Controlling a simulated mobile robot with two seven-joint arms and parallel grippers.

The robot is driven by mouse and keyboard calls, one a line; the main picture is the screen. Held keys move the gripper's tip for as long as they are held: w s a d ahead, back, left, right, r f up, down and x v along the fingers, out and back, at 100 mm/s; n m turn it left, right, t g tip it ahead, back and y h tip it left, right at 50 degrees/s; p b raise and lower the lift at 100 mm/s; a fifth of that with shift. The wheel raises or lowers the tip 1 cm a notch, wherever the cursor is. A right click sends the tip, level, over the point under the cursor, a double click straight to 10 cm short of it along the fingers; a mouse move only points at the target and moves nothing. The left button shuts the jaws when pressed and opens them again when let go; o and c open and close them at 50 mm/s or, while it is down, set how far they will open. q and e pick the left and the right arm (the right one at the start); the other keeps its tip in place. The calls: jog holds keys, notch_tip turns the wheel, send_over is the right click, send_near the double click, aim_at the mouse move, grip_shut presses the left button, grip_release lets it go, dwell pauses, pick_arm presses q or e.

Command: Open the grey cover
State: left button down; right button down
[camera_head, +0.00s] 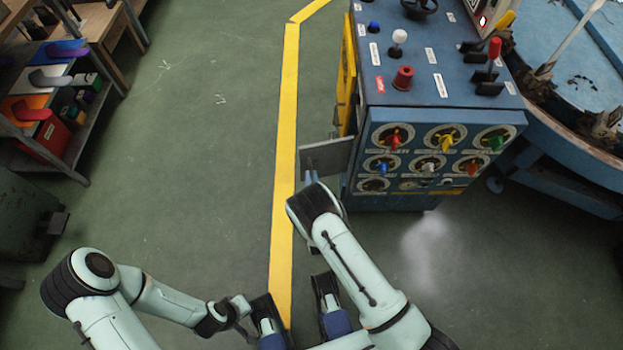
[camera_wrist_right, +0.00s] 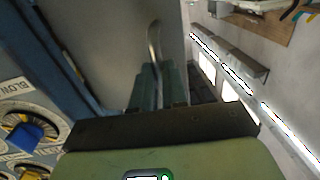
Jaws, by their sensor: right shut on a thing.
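The grey cover (camera_head: 330,157) is a flat panel at the left front edge of the blue control cabinet (camera_head: 433,195). It stands out from the cabinet's front, with the knobs to its right uncovered. My right gripper (camera_head: 311,178) is at the cover's lower left part. In the right wrist view the right gripper (camera_wrist_right: 159,88) is shut on a thin curved handle (camera_wrist_right: 154,42) beside the grey panel, which also shows there (camera_wrist_right: 120,45). My left arm is low on the left in the head view. Its gripper's jaws are not clear.
The cabinet front has several coloured knobs (camera_head: 437,138), and levers stand on its top. A yellow panel (camera_head: 345,80) is on its left side. A shelf with coloured bins (camera_head: 60,95) stands at the far left. Green floor with a yellow line (camera_head: 288,100) is clear between.

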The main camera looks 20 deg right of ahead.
jog(key=shift+d+r+h, duration=0.1)
jog(key=shift+d+h, duration=0.3)
jog(key=shift+d, duration=0.6)
jog(key=c, duration=1.2)
grip_release()
jog(key=shift+d, duration=0.15)
pick_arm(q)
jog(key=shift+d, duration=0.1)
pick_arm(e)
jog(key=shift+o, duration=0.2)
